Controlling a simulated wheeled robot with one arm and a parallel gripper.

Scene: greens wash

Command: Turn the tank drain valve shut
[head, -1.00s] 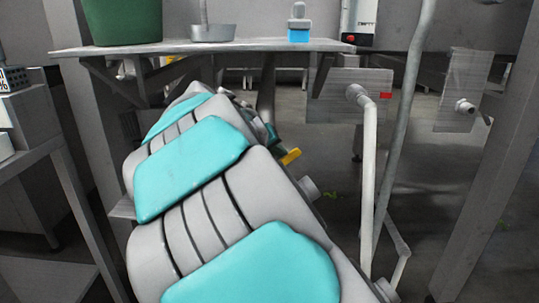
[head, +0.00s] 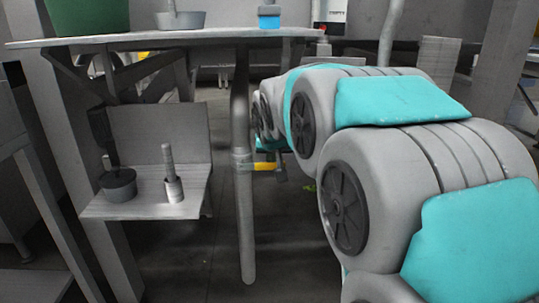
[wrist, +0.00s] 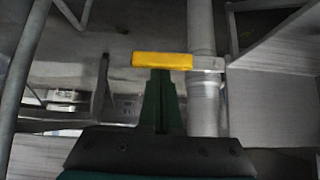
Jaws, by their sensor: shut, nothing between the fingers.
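The drain valve's yellow handle (head: 264,166) sticks out level to the right of the vertical grey drain pipe (head: 243,210) under the table. In the wrist view the handle (wrist: 162,60) lies crosswise to the pipe (wrist: 203,100), on the pipe's left. My gripper (wrist: 161,73) is shut and empty, its dark green fingers pointing at the handle's middle from below in that view. The fingertips are at or very close to the handle; I cannot tell if they touch. In the head view my arm covers most of the gripper.
A grey table (head: 150,39) stands above the valve, with a green tub (head: 88,15), a grey pan (head: 180,20) and a blue-based bottle (head: 269,17) on it. A low metal shelf (head: 150,200) left of the pipe holds small weights. Floor around the pipe's foot is clear.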

